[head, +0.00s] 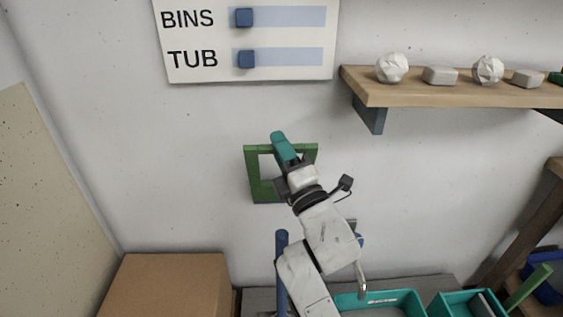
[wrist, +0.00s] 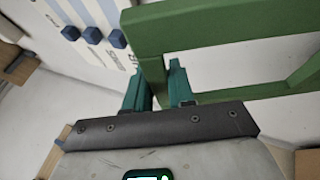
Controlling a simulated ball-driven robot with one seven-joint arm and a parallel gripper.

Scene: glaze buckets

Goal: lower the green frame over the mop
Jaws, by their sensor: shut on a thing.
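The green frame (head: 255,178) is a flat rectangular ring, held upright in front of the pale wall in the head view. In the wrist view the frame (wrist: 220,22) spans the upper right, and one of its bars lies between my teal fingers. My gripper (head: 284,150) is shut on that bar; its fingers also show in the wrist view (wrist: 160,88). A blue upright pole (head: 282,262) stands below the frame, partly behind my arm. I cannot tell whether it is the mop's handle; no mop head shows. My arm hides the frame's lower right part.
A cardboard box (head: 168,283) stands at the lower left. Teal bins (head: 405,298) are at the lower right, with a green stick (head: 527,288) beside them. A wooden shelf (head: 460,92) holds crumpled balls and blocks. A BINS/TUB board (head: 280,69) hangs on the wall.

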